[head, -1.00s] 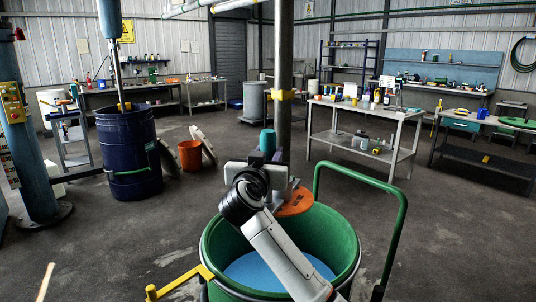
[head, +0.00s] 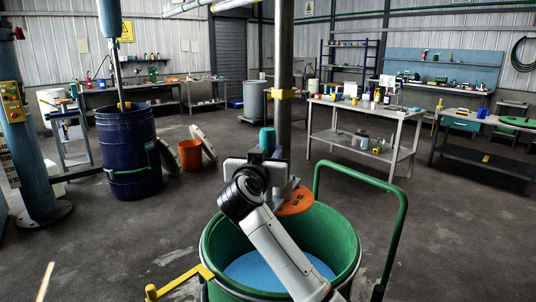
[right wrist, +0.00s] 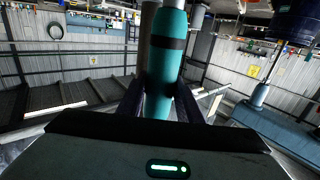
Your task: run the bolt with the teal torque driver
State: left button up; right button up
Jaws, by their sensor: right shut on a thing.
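The teal torque driver (head: 267,138) stands upright beside the grey steel column (head: 284,70), above the orange disc (head: 296,202). My right gripper (head: 264,158) is shut on it. In the right wrist view the driver (right wrist: 166,65), with a dark band around it, sits between the two dark fingers of my right gripper (right wrist: 161,106). The bolt and the driver's lower end are hidden behind my gripper and wrist, so I cannot tell whether they touch. My left gripper is not in view.
A green drum (head: 213,262) with blue contents stands below my right arm. A green hoop handle (head: 402,215) rises at its right, and a yellow bar (head: 180,282) sticks out at its left. A navy drum (head: 130,160) and orange bucket (head: 190,156) stand farther left. Open floor lies between.

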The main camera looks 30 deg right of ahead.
aim_at(267, 133)
jog(key=shift+s+r, duration=0.1)
jog(key=shift+r, duration=2.7)
jog(key=shift+f, duration=0.1)
